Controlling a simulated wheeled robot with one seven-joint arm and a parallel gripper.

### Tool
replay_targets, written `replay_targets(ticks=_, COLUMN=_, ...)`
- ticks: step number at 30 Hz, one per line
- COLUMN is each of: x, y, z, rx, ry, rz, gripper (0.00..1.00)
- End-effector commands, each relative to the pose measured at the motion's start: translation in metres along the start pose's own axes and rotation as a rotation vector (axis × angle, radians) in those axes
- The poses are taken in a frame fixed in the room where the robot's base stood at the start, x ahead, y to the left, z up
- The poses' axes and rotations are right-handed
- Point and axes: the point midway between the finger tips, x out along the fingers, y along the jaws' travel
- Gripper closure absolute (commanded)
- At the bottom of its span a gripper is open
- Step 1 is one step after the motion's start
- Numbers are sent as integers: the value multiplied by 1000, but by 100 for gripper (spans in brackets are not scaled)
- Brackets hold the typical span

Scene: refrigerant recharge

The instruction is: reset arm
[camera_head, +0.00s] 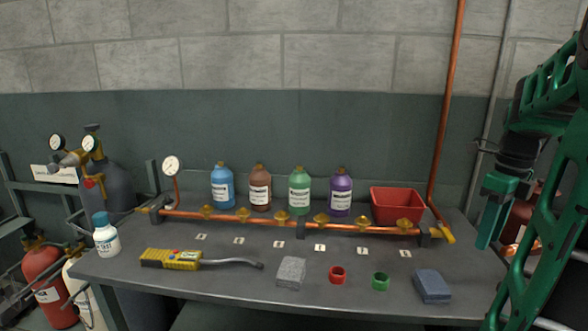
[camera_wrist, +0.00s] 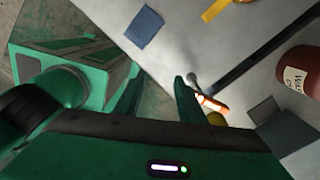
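My green gripper (camera_head: 488,238) hangs at the right end of the bench in the head view, pointing down, with my arm beside it. In the wrist view my gripper (camera_wrist: 160,88) has its two fingers apart with nothing between them. The grey bench (camera_head: 220,283) is left of my gripper. A blue-grey sponge (camera_head: 432,286) lies near its front right corner; it also shows in the wrist view (camera_wrist: 145,27). A grey block (camera_head: 291,272), a red ring (camera_head: 337,274) and a green ring (camera_head: 381,281) lie left of the sponge. A yellow leak detector (camera_head: 171,259) lies further left.
A copper pipe (camera_head: 285,224) with brass valves and a yellow handle (camera_head: 447,234) runs along the bench. Several bottles, such as a purple one (camera_head: 341,194), and a red bin (camera_head: 397,205) stand behind it. A white bottle (camera_head: 105,237) stands at left. Cylinders flank the bench.

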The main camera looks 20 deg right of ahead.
Motion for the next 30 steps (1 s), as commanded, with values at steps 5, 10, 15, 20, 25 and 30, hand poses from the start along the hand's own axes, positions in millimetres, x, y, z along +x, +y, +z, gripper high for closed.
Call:
replay_targets(ticks=5, x=12, y=42, z=6, rx=-416, ry=-7, rz=8, gripper=64)
replay_targets(ticks=10, x=26, y=82, z=7, rx=-845, ry=-11, rz=12, gripper=64)
replay_targets(ticks=15, x=41, y=120, z=2, rx=-1274, ry=-11, rz=13, gripper=64)
replay_targets(ticks=20, x=56, y=153, z=-8, rx=-1678, ry=-7, rz=15, gripper=64)
replay_targets(ticks=25, x=72, y=181, z=-20, rx=-2072, ry=2, rz=18, gripper=64)
replay_targets(ticks=30, x=82, y=198, z=-29, rx=-2329, ry=11, rz=21, gripper=64)
